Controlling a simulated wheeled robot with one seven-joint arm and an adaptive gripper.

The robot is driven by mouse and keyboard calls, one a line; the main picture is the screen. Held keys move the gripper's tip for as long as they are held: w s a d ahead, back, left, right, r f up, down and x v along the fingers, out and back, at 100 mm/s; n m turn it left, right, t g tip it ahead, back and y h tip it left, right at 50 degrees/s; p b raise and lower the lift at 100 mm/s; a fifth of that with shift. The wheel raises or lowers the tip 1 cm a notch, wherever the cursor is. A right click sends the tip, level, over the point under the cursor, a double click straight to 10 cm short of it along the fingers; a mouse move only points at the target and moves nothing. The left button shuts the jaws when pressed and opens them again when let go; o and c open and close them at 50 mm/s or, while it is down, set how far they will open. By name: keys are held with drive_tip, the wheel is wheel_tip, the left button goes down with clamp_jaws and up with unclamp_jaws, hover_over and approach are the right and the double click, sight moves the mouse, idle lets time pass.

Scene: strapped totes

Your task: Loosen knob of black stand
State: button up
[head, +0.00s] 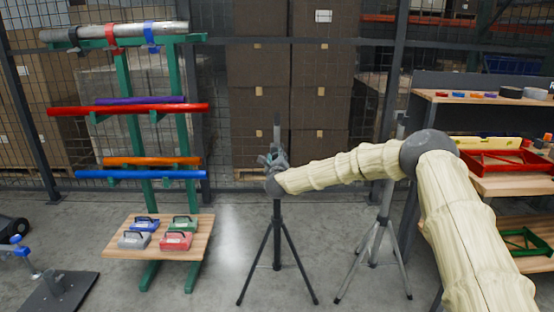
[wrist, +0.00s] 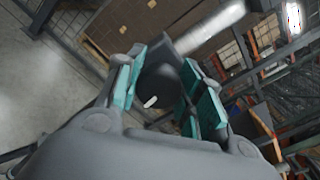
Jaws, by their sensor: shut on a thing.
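The black stand (head: 277,222) is an upright tripod on the floor in the middle of the head view, with its legs spread. My gripper (head: 271,159) is at the upper part of its post, where it hides the knob in the head view. In the wrist view the dark, round knob (wrist: 158,84) with a small white mark lies between the teal-padded fingers of my gripper (wrist: 162,77). The fingers are closed on it from both sides.
A grey tripod stand (head: 378,238) stands just right, behind my arm. A green rack (head: 178,80) with coloured bars and a wooden shelf (head: 115,245) of small cases is at left. Shelves with trays (head: 500,180) are at right. A mesh fence and boxes stand behind.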

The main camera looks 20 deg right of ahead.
drive_tip(key=n, duration=0.4)
drive_tip(key=shift+a+n, duration=0.1)
drive_tip(key=shift+n, duration=0.2)
drive_tip(key=n, duration=0.3)
drive_tip(key=shift+n, duration=0.4)
drive_tip(key=n+p, duration=0.1)
drive_tip(key=n, duration=0.3)
drive_tip(key=shift+f, duration=0.1)
drive_tip(key=n+p, duration=0.1)
drive_tip(key=n, duration=0.3)
drive_tip(key=n+p, duration=0.1)
drive_tip(key=n, duration=0.6)
drive_tip(key=shift+f+p, duration=0.2)
drive_tip(key=shift+p, duration=0.1)
drive_tip(key=n, duration=0.3)
drive_tip(key=shift+f+n, duration=0.1)
drive_tip(key=shift+n, duration=0.3)
drive_tip(key=shift+s+f+n+p, duration=0.1)
drive_tip(key=shift+n+p, duration=0.2)
drive_tip(key=shift+n, duration=1.2)
drive_tip(key=shift+d, duration=0.2)
